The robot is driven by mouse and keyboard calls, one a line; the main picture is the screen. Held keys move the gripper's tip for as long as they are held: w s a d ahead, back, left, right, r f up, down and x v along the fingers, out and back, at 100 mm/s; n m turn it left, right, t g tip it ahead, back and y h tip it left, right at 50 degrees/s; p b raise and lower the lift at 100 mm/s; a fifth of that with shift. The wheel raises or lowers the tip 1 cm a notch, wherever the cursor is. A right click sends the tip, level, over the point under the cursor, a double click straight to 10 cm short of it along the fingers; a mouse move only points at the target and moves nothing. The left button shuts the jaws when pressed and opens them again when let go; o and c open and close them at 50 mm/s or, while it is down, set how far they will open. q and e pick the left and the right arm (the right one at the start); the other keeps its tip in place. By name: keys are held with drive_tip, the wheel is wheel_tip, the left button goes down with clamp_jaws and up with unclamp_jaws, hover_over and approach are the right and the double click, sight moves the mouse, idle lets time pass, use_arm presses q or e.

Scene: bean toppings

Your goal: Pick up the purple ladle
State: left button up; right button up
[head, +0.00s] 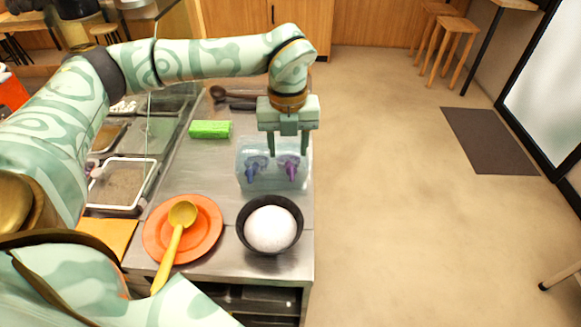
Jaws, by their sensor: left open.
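A purple item (289,168) shows at a translucent blue box (245,180) on the steel counter. It may be the purple ladle, but its shape is too small to be sure. A blue item (254,166) sits just left of it. My left gripper (292,148) points down, open and empty, above the right part of the box. Its fingertips overlap the box's upper part in the picture, close to the purple item. I cannot tell whether they touch anything. My right gripper is not in view.
A black bowl (244,237) with a white mound stands in front of the box. A yellow ladle (181,216) lies across an orange plate (211,240) to the left. A green block (210,129) and a dark ladle (218,93) lie farther back. Trays line the left side.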

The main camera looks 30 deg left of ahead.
sight(290, 174)
use_arm(q)
drive_tip(key=f, duration=0.5)
drive_tip(key=shift+w+b, duration=0.2)
drive_tip(key=shift+b, duration=0.15)
drive_tip(key=f, duration=0.1)
drive_tip(key=f+b, duration=0.1)
drive_tip(key=f, duration=0.1)
drive_tip(key=w+f, duration=0.1)
drive_tip(key=f, duration=0.1)
drive_tip(key=shift+a+f+b, duration=0.1)
drive_tip(key=shift+b, duration=0.2)
drive_tip(key=shift+s, duration=0.15)
clamp_jaws()
